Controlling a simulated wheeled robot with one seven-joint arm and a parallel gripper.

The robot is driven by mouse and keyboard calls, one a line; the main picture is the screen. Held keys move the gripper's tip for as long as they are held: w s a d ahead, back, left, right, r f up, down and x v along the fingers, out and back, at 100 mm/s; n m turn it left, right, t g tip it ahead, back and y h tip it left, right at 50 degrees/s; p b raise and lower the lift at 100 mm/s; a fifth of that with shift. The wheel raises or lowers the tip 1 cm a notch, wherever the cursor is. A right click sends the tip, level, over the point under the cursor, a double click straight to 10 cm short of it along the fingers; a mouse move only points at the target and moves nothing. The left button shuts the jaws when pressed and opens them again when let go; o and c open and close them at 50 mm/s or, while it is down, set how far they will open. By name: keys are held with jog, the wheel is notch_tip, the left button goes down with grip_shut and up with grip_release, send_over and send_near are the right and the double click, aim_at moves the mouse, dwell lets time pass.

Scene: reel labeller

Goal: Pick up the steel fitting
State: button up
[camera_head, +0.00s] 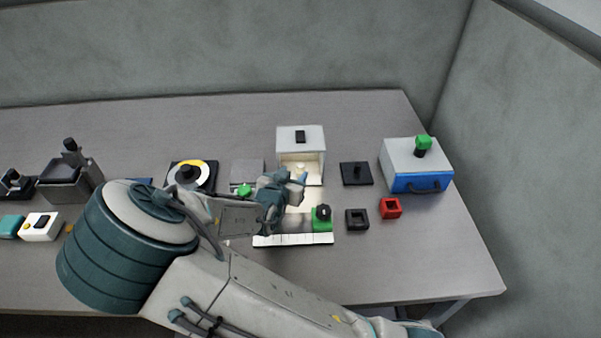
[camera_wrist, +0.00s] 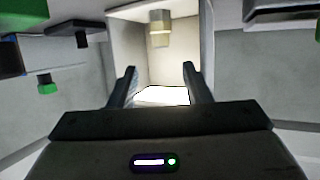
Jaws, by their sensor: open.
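A small stepped fitting (camera_wrist: 160,24), tan in the warm light, stands inside the lit white box (camera_wrist: 126,45); I take it for the steel fitting. The wrist picture is upside down, so the fitting seems to hang from the top. In the head view the fitting (camera_head: 301,167) is a small pale shape in the open front of the white box (camera_head: 287,143). My gripper (camera_wrist: 159,68) is open and empty, pointing into the box opening. The fitting is beyond the fingertips, apart from them. In the head view my gripper (camera_head: 301,178) is at the box's front.
A green block (camera_head: 321,224) with a black knob stands close in front of the box. Black (camera_head: 357,226) and red (camera_head: 391,215) square holders, a black plate (camera_head: 356,180) and a blue-fronted box (camera_head: 400,184) are to the right. The table's front right is clear.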

aim_at(300, 166)
jog(key=shift+f+p+x, duration=0.15)
jog(key=shift+p+x, duration=0.05)
jog(key=shift+x, duration=1.45)
jog(key=shift+f+p+x, duration=0.15)
jog(key=shift+p+x, duration=0.05)
jog(key=shift+x, duration=1.5)
jog(key=shift+a, duration=0.15)
grip_shut()
